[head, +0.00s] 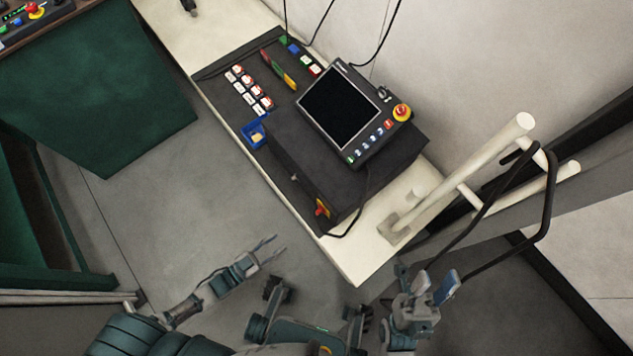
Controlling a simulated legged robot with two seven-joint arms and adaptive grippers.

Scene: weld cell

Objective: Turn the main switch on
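A red and yellow switch (321,207), which looks like the main switch, is on the near end of a black box (318,183) on the white bench. Its exact position is too small to read. My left gripper (278,244) is open and empty, to the lower left of the switch and apart from it, over the grey floor. My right gripper (436,281) is open and empty, to the lower right, near the bench's near corner. Neither gripper touches anything.
A tablet-like panel (340,105) with a red emergency button (402,112) rests on the black box. A white pipe frame (462,178) with black cables stands at right.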

